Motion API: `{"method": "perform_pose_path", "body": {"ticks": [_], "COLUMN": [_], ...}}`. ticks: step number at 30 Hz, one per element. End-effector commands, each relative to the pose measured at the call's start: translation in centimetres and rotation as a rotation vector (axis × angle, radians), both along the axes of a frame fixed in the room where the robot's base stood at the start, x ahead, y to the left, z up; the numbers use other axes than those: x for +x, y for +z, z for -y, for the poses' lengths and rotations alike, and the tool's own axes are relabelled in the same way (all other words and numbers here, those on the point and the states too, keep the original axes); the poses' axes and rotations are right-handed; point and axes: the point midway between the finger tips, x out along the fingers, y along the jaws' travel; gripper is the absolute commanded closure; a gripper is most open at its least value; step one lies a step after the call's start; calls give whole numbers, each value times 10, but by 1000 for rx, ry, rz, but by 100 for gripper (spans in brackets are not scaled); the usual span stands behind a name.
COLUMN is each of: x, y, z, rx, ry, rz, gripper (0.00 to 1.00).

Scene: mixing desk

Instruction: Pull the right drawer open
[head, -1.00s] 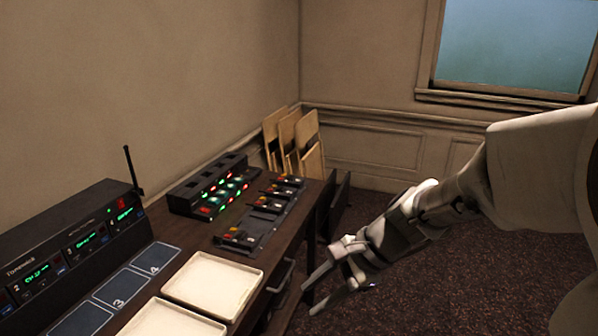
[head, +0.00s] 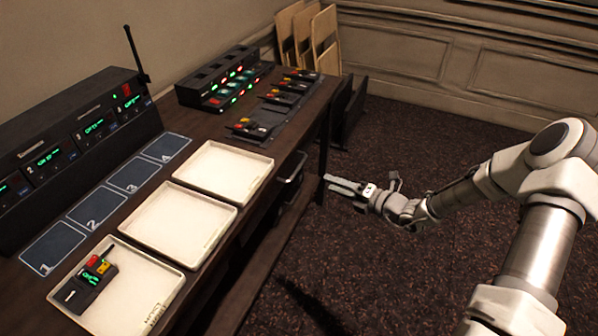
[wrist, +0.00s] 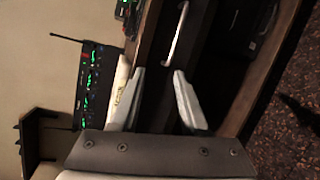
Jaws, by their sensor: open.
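The right drawer's metal bar handle (head: 293,167) is on the front of the dark wooden desk (head: 262,197), below the far tray. The drawer looks closed, though its edges are too dark to tell for sure. My gripper (head: 327,183) is in front of the desk, just right of the handle, with its fingers pointing left toward the desk front. In the wrist view my gripper (wrist: 158,72) is open and empty, and the handle (wrist: 177,32) lies beyond the fingertips, apart from them.
Three cream trays (head: 222,171) line the desk's front edge; the nearest holds a small device (head: 87,282). A black radio unit (head: 75,150) with an antenna and a lit charger rack (head: 225,78) stand behind. Dark panels (head: 347,108) stand beyond the desk's far end. Carpet right of the desk is clear.

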Motion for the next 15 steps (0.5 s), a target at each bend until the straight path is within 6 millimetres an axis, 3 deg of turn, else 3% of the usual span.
{"method": "perform_pose_path", "body": {"ticks": [3,8,15], "x": [8,13,33], "y": [-23,-32,-40], "z": [9,12,-11], "rx": [98,149,149], "ry": [-93,-139,-138], "rz": [-90,-136,-137], "gripper": [55,55,55]}}
